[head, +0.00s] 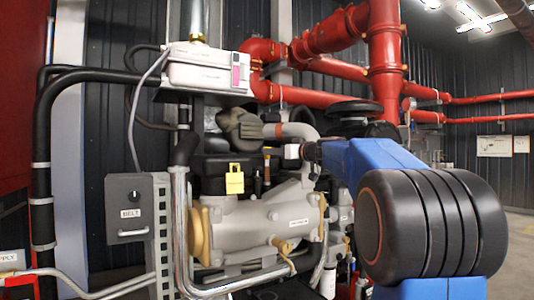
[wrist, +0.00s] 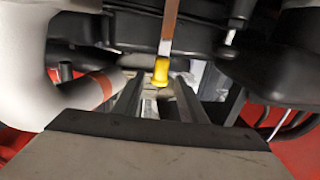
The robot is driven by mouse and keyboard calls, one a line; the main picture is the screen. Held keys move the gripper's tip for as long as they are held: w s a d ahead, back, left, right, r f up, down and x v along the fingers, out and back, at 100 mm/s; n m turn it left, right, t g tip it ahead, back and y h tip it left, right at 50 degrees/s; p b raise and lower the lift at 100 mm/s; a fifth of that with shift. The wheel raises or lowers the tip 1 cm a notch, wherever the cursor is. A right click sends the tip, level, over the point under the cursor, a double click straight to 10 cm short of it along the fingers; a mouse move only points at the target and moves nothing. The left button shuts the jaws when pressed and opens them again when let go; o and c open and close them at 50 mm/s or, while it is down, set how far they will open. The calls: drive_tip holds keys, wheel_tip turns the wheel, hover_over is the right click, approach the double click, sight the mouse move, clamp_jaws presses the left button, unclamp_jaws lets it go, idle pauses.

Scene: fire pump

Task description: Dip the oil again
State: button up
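My gripper (wrist: 161,78) shows in the wrist view with its two dark fingers apart. A small yellow handle, which looks like the dipstick's (wrist: 161,72), sits at the fingertips between them. A gap shows on its left side, and the right finger is close to it. A narrow brown strip or tube (wrist: 169,28) runs from the handle to the top of the picture. In the head view, my gripper (head: 282,153) points left beside the engine, above the similar thin orange-brown piece (head: 267,170). The lower end is hard to make out, and no oil shows.
The grey engine block (head: 265,225) lies below my gripper. A grey pipe with a red band (head: 290,130) passes close by and also fills the left of the wrist view (wrist: 85,93). Red pipes (head: 330,68) run above. A yellow tag (head: 235,180) hangs left of the gripper.

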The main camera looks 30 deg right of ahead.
drive_tip(key=shift+w+a, duration=0.25)
drive_tip(key=shift+w, duration=0.95)
drive_tip(key=shift+w+a, duration=0.25)
drive_tip(key=shift+w, duration=0.95)
drive_tip(key=shift+c, duration=0.3)
